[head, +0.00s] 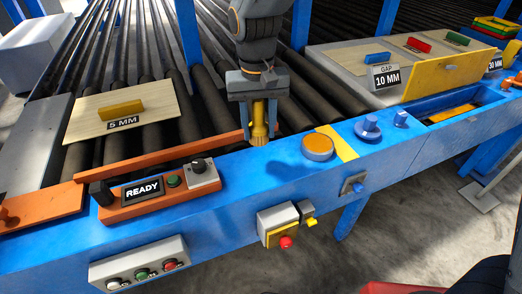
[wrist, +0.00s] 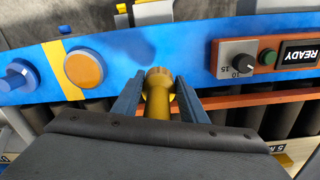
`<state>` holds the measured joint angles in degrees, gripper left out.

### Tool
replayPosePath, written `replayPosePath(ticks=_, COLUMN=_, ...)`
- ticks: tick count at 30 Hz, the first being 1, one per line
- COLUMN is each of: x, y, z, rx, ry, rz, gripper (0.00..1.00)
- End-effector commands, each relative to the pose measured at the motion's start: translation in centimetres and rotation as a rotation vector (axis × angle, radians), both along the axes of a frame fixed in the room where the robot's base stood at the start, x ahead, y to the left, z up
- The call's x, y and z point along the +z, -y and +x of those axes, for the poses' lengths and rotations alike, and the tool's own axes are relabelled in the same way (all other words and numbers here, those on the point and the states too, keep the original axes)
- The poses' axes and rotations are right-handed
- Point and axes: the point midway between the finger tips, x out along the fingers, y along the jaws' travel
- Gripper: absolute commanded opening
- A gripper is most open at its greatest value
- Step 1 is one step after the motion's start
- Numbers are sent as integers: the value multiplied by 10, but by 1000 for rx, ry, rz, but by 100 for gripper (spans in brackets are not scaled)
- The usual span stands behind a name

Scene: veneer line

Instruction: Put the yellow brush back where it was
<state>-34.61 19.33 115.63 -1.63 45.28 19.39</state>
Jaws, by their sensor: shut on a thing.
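The yellow brush (head: 259,121) is held upright in my gripper (head: 257,112), bristles down, over the blue rail at the front of the roller line. In the wrist view the brush (wrist: 158,95) stands between the two blue fingers of my gripper (wrist: 160,95), which are shut on its handle. The bristle end is close to the blue rail (head: 290,165); whether it touches the rail I cannot tell. A yellow stripe (head: 342,145) crosses the rail to the right of the brush, beside a round orange-topped knob (head: 318,147).
An orange panel with a READY display (head: 142,190) and a black dial (head: 199,166) is left of my gripper. A blue knob (head: 368,127) is to the right. A veneer sheet with a 5 MM sign (head: 124,123) lies on the rollers. The rail between dial and orange-topped knob is clear.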

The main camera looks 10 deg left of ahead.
Motion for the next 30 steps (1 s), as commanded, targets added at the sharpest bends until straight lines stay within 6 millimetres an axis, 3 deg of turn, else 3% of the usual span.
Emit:
replayPosePath(ticks=6, x=-38, y=1, z=-1, rx=-2, ry=-5, rz=-4, gripper=9)
replayPosePath(ticks=18, x=-82, y=0, z=-2, rx=2, ry=-4, rz=-2, gripper=9)
replayPosePath(ticks=30, x=-91, y=0, z=-1, rx=2, ry=-1, rz=0, gripper=9)
